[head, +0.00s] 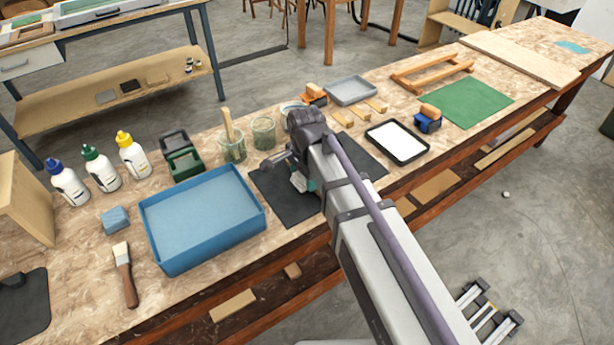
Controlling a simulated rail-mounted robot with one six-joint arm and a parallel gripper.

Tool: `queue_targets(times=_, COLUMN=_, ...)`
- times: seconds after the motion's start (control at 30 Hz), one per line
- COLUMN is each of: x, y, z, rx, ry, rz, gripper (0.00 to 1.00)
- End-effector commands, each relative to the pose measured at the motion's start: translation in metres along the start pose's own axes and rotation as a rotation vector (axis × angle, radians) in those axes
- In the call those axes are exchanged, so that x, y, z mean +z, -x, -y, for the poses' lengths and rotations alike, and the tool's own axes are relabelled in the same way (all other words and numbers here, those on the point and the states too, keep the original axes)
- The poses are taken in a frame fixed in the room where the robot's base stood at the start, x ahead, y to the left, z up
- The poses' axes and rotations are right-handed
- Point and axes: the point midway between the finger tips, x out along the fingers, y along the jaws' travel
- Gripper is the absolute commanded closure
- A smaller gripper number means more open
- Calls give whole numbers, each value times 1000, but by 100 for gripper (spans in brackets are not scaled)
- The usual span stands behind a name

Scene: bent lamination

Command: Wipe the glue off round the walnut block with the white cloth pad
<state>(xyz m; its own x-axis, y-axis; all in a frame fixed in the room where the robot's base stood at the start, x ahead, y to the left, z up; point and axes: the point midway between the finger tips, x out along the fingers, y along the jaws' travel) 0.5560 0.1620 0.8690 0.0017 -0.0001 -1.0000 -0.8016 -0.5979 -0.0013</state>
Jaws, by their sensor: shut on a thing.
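My gripper (298,174) is low over the dark mat (272,188) in the middle of the bench, partly hidden by my own arm. It is shut on a small whitish thing (300,184), which looks like the white cloth pad. I cannot tell whether it touches the mat. I cannot make out the walnut block or any glue; my gripper and arm cover part of the mat.
A blue tray (153,226) stands close left of the mat. Glass jars (264,134) stand behind it. A black tray with a white inside (370,134) lies to the right. Glue bottles (132,157) stand at the left. A green mat (476,102) lies farther right.

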Motion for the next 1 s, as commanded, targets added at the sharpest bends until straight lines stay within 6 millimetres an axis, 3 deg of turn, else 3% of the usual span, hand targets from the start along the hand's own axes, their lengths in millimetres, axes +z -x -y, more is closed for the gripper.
queue_targets(times=1.0, x=0, y=-2, z=37, rx=0, ry=0, rz=0, gripper=60)
